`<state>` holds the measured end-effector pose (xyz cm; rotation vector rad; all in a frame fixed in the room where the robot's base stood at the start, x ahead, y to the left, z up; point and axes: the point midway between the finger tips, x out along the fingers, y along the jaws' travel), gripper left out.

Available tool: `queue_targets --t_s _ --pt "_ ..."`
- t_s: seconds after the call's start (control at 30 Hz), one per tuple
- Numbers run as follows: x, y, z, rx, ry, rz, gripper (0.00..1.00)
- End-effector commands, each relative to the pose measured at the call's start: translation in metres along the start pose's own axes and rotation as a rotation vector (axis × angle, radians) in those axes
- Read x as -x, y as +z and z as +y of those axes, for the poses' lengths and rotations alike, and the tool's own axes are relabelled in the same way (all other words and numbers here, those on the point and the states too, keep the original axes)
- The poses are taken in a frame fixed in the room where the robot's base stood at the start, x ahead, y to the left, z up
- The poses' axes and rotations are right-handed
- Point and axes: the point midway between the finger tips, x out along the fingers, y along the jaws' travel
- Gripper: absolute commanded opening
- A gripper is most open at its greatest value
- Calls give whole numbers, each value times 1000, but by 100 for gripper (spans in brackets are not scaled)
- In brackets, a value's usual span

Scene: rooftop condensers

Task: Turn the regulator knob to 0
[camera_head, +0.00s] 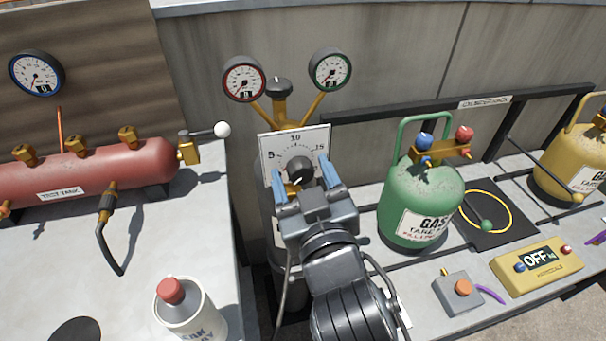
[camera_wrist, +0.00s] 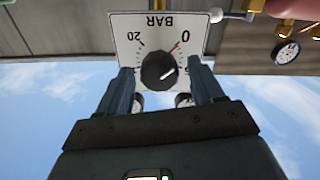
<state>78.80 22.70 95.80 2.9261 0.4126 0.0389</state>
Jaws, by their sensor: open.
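The black round regulator knob (camera_head: 300,173) sits on a white dial plate (camera_head: 316,138) marked in BAR. The knob also shows in the wrist view (camera_wrist: 159,70), where the plate (camera_wrist: 122,30) appears upside down. There the 0 has a red mark at the plate's upper right, and 20 is to its left. The knob's short white line points right and slightly up, toward the 5 side. My gripper (camera_head: 304,180) is open, with one blue-grey finger on each side of the knob. In the wrist view, gaps show between fingers and knob.
Red-rimmed (camera_head: 243,78) and green-rimmed (camera_head: 329,69) gauges stand above the plate. A red tank (camera_head: 90,170) with a white-ended lever is left. A green gas cylinder (camera_head: 420,200) stands close on the right. A white bottle (camera_head: 188,312) is at front left.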

Motion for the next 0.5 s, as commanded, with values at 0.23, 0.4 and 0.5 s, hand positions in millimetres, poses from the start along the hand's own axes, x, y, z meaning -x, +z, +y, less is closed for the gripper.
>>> queue_targets --t_s 0.23,0.4,0.5 --pt "0 0 0 0 0 0 48" --pt "0 0 0 0 0 0 32" --pt "0 0 0 0 0 0 23"
